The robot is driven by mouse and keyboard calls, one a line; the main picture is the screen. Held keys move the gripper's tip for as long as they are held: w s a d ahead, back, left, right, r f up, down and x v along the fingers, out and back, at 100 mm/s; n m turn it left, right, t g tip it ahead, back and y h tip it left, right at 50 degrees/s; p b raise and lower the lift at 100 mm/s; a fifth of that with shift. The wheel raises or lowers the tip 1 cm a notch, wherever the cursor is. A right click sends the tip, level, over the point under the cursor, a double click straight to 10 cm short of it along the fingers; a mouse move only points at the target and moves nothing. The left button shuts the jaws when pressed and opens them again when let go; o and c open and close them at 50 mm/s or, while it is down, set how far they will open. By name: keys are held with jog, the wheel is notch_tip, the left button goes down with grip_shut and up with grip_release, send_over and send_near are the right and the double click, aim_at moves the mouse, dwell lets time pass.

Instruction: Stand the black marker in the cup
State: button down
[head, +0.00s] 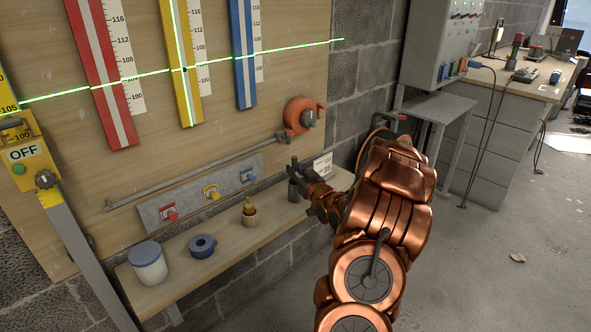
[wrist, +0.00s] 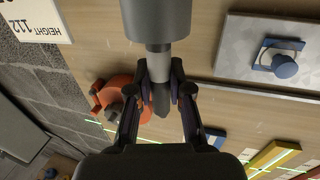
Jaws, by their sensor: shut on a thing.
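The dark grey cup (head: 293,192) stands on the wooden shelf near its right end in the head view. It shows as a wide dark cylinder at the top of the upside-down wrist view (wrist: 157,18). My gripper (head: 300,173) is just above the cup. In the wrist view my gripper (wrist: 160,92) is shut on the dark end of the black marker (wrist: 161,101). A lighter grey length of it runs in line from the fingers to the cup's rim. The marker's other end is hidden by the cup, so I cannot tell how deep it sits.
The shelf (head: 225,243) also bears a blue-lidded jar (head: 149,265), a blue tape roll (head: 202,246) and a small wooden item (head: 249,215). A switch panel (head: 190,202), an orange reel (head: 300,117) and a number card (head: 323,164) are close by.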

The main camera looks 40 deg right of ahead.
jog(key=c, duration=1)
grip_release()
jog(key=shift+s, duration=0.15)
jog(key=v, duration=1.1)
jog(key=shift+s+a, duration=0.2)
jog(key=shift+s, duration=0.15)
